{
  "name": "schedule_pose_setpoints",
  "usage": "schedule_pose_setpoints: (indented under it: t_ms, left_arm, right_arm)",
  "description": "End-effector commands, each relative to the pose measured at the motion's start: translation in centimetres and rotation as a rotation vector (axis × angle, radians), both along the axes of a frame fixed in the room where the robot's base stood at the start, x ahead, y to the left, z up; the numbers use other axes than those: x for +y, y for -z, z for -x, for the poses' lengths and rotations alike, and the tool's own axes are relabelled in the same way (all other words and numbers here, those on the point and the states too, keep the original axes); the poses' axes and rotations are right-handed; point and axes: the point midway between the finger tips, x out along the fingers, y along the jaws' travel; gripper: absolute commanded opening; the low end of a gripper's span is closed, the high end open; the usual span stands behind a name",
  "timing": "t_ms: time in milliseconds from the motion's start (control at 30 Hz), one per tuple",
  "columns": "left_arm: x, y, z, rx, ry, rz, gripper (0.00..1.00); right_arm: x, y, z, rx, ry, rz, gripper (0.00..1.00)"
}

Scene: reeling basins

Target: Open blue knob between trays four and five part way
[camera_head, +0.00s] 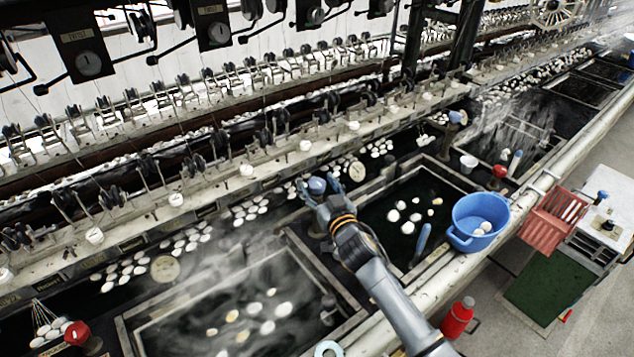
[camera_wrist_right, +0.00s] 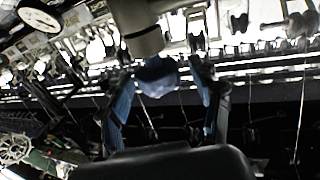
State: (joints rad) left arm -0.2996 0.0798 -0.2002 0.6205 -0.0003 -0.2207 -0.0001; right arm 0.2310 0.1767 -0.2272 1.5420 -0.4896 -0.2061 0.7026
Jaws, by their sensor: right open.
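The blue knob (camera_head: 317,185) stands near the back edge, at the gap between the left basin (camera_head: 325,268) with steaming water and the darker basin (camera_head: 378,189) to its right. My right gripper (camera_head: 320,190) is at this knob with its fingers apart, one on each side. In the right wrist view the knob (camera_wrist_right: 157,77) shows as a blue faceted cap between the two open blue fingertips (camera_wrist_right: 162,88), below a pale cylindrical part. I cannot tell whether either finger touches it. My left gripper is not in view.
Another blue knob (camera_head: 455,117) stands farther right. Red knobs (camera_head: 77,333) (camera_head: 500,171) stand at the lower left and right. A blue bucket (camera_head: 478,220) sits on the front ledge beside the dark basin. A red crate (camera_head: 553,222) and red flask (camera_head: 458,318) stand in front. Reeling frames line the back.

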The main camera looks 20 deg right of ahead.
Motion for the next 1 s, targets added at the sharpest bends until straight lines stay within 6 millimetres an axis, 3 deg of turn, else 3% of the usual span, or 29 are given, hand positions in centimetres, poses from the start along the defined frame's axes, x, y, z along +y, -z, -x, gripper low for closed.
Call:
schedule_pose_setpoints:
  t_ms: [367,633,1000]
  left_arm:
    - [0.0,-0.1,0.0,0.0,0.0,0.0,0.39]
    - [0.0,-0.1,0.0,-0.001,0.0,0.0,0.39]
    - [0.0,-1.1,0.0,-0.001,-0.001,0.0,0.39]
  right_arm:
    - [0.1,0.0,-0.5,0.001,0.0,0.001,0.65]
    - [0.1,0.0,-0.5,0.001,0.0,0.001,0.1]
    - [-0.1,-0.3,-0.5,0.001,-0.056,0.006,0.09]
